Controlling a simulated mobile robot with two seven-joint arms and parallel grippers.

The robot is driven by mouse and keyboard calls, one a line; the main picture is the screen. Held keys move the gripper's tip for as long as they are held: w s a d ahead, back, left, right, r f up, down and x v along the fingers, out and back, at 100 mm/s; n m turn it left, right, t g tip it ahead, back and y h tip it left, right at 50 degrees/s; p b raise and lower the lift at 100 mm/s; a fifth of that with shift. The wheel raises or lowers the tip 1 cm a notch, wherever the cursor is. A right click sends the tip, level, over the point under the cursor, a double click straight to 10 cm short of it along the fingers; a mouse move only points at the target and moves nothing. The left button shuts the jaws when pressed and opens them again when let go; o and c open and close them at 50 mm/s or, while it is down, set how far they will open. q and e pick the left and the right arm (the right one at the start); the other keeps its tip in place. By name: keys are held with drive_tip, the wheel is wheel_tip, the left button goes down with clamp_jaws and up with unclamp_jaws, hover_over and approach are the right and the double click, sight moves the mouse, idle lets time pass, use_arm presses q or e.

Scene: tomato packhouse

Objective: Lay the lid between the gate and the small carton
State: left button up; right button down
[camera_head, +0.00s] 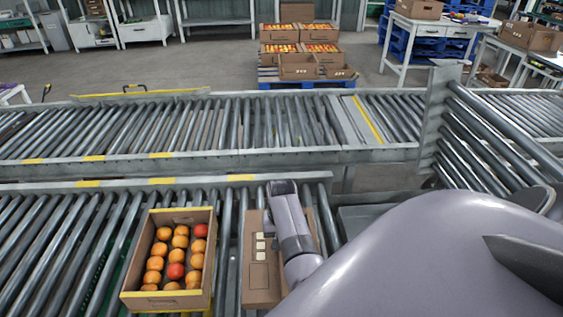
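A flat brown cardboard piece with pale square labels, which looks like the lid (259,284), appears on or just above the near rollers. My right arm crosses it and hides part of it. My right gripper (283,188) is at its far end; its fingertips are hidden, so I cannot tell whether it grips the piece. An open carton with a yellow rim (207,259), holding several orange and red tomatoes, stands just left of the piece. It is probably the small carton. A raised roller section, probably the gate (490,142), stands tilted up at the right. My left gripper is out of view.
A second roller conveyor (230,122) runs across behind the near one, with metal rails between. The near rollers (45,240) left of the tomato carton are clear. Stacked tomato cartons (300,66) and a white table (440,30) stand farther back.

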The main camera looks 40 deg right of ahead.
drive_tip(key=shift+f, duration=0.4)
drive_tip(key=shift+f, duration=0.1)
drive_tip(key=c, duration=1)
unclamp_jaws()
wheel_tip(320, 180, up, 12)
drive_tip(key=p, duration=0.3)
